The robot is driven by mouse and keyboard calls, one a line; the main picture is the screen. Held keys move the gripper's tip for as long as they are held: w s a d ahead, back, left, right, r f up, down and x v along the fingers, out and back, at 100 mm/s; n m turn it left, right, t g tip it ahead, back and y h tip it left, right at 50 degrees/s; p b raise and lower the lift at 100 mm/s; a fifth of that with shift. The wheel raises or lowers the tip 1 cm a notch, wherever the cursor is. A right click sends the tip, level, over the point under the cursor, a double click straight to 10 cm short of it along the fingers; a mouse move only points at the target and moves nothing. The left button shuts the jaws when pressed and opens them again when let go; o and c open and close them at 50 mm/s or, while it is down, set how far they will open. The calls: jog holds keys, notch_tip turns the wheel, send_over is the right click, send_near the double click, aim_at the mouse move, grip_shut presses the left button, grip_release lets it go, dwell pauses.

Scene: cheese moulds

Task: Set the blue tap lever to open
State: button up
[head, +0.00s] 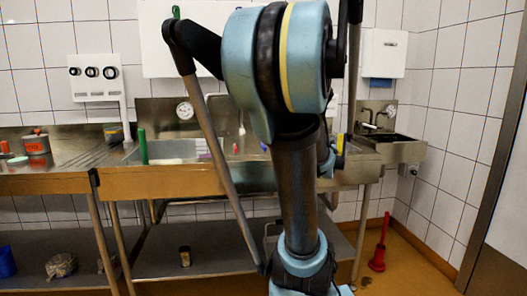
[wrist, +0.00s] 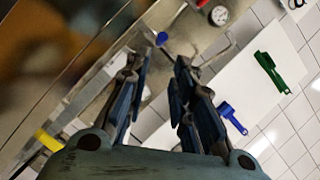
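The blue tap lever (head: 264,148) shows small in the head view, at the back of the sink beside my arm. In the wrist view a small blue piece (wrist: 146,93), which looks like this lever, appears between the fingers. My gripper (wrist: 159,62) is open, its two fingers spread apart. I see no contact with the lever, and its depth relative to the fingers is unclear. A red tap lever (head: 235,148) is left of the blue one, and a red piece also shows at the top of the wrist view (wrist: 202,4). My arm hides much of the tap area in the head view.
A steel sink counter (head: 150,182) runs along the tiled wall, with a dial gauge (head: 185,111) above it. A blue brush (wrist: 231,118) and a green brush (wrist: 270,72) hang on a white board (wrist: 245,95). A green upright handle (head: 143,146) stands left at the sink.

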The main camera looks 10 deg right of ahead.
jog(key=shift+x, duration=8.65)
grip_shut()
